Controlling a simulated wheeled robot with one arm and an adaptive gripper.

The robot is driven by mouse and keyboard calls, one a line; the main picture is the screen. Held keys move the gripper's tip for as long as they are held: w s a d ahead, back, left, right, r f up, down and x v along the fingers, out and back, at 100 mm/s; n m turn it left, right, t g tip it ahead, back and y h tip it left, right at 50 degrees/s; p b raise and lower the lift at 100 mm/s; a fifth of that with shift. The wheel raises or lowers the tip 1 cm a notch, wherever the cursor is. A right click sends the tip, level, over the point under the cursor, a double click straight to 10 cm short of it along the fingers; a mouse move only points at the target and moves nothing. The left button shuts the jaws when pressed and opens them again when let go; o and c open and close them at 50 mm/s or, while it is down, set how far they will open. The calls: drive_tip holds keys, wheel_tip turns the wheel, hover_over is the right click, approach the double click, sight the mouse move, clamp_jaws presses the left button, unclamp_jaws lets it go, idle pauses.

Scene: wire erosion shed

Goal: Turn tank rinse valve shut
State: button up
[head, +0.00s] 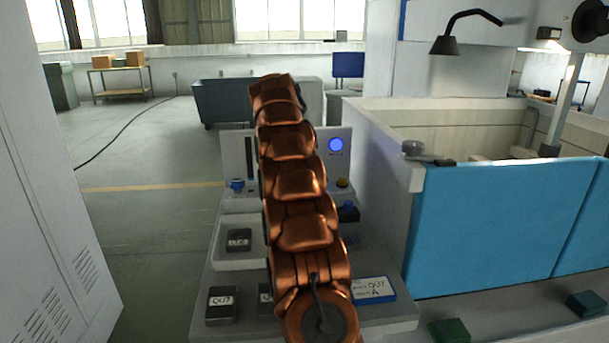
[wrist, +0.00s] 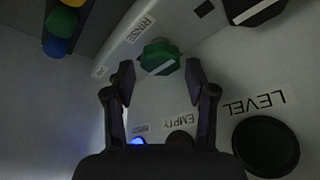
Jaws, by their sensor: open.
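In the wrist view a green knob (wrist: 160,54) with a white pointer line sits on a pale panel, close to a label reading RINSE (wrist: 141,29). The pointer line slants up to the right in the picture. My gripper (wrist: 158,76) is open. Its two dark fingers stand on either side of the knob's near edge, with space between each finger and the knob. I cannot tell whether the fingertips reach the knob's depth. In the head view my copper arm hides the gripper and the green knob.
The wrist view shows a LEVEL label (wrist: 257,101), a large dark green round button (wrist: 265,146), a black knob (wrist: 252,9), an EMPTY label (wrist: 181,124) and a blue light (wrist: 138,141). A blue-panelled tank (head: 490,225) stands right; a white cabinet (head: 50,200) stands left.

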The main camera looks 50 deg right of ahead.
drive_tip(key=shift+v, duration=1.6)
drive_tip(key=shift+a+r, duration=0.15)
drive_tip(key=a, duration=1.1)
drive_tip(key=shift+s+a, duration=0.4)
drive_tip(key=s+a+n+y+p, duration=0.1)
drive_tip(key=s+a+n+p, duration=0.25)
drive_tip(key=s+a, duration=0.4)
drive_tip(key=s+a+n+y+p, duration=0.15)
drive_tip(key=s+a+n, duration=0.35)
drive_tip(key=a, duration=0.6)
drive_tip(key=s+a+f+n+g+y+p, duration=0.1)
drive_tip(key=s+a+f+n+p, duration=0.1)
drive_tip(key=s+a, duration=0.5)
drive_tip(key=s+a+f+n+g+y+p, duration=0.1)
drive_tip(key=s+a+f+n+p, duration=0.2)
drive_tip(key=s, duration=1.2)
drive_tip(key=a+f+n, duration=0.2)
drive_tip(key=a+n, duration=0.1)
drive_tip(key=shift+a+n, duration=0.35)
drive_tip(key=shift+a, duration=0.05)
